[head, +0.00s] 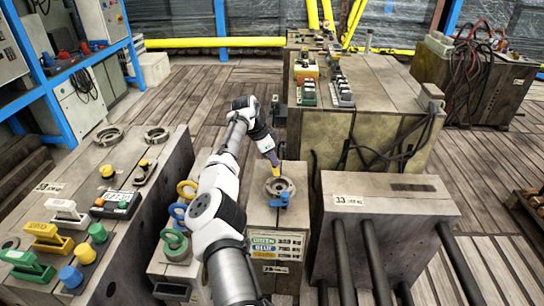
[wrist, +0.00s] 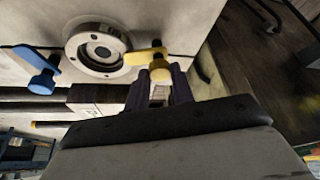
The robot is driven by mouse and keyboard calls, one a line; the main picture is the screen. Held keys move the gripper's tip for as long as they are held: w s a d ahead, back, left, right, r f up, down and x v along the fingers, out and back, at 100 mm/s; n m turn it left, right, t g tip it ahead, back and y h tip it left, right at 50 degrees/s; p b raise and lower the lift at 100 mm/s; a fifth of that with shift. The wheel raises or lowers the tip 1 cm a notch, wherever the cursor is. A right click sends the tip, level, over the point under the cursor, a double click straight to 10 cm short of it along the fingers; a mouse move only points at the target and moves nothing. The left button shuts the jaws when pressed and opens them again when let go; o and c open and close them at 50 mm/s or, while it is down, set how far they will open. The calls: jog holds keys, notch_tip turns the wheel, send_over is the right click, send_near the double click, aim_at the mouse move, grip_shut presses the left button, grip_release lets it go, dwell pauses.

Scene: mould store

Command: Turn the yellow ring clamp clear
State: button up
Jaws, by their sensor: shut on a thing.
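The yellow ring clamp (wrist: 145,56) sits beside a round metal ring (wrist: 75,45) in the wrist view, its flat arm pointing to the ring's rim. Whether the arm overlaps the rim is hard to tell. My gripper (wrist: 160,78) is shut on the clamp's yellow knob. A blue clamp (wrist: 40,72) is on the other side of the ring, apart from my gripper. In the head view my gripper (head: 273,163) points down at the far side of the ring (head: 280,187), and the blue clamp (head: 284,200) is on the near side. The yellow clamp is mostly hidden there.
Yellow, blue and green round handles (head: 174,240) stand left of the ring block, close to my arm. A label panel (head: 276,246) is on the block's front. A grey block marked 33 (head: 385,203) stands to the right. A bench with several coloured parts (head: 98,205) is at left.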

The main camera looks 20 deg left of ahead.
jog(key=shift+r+p, duration=0.1)
jog(key=shift+p, duration=0.25)
jog(key=shift+d+r+n+p, duration=0.1)
jog(key=shift+n+p, duration=0.4)
jog(key=shift+p, duration=0.4)
jog(key=n+t+p, duration=0.1)
jog(key=n+p, duration=0.1)
jog(key=p, duration=0.1)
jog(key=shift+s+d+r+y+p, duration=0.1)
jog(key=shift+s+d+y+p, duration=0.05)
jog(key=shift+y+p, duration=0.25)
jog(key=n+y+p, duration=0.1)
jog(key=n+p, duration=0.2)
jog(key=n+y+p, duration=0.1)
jog(key=n+p, duration=0.1)
jog(key=p, duration=0.1)
jog(key=shift+d+n+t, duration=0.15)
jog(key=shift+n+t, duration=0.15)
jog(key=shift+n, duration=0.1)
jog(key=n+y+p, duration=0.1)
jog(key=n+p, duration=0.3)
jog(key=shift+d+f+y, duration=0.2)
jog(key=shift+y, duration=0.2)
jog(key=shift+f+n+g+y+p, duration=0.1)
jog(key=shift+n+g+y+p, duration=0.2)
jog(key=shift+n, duration=0.85)
jog(key=shift+n+g+y+p, duration=0.15)
jog(key=shift+n+y, duration=0.25)
jog(key=shift+n, duration=0.75)
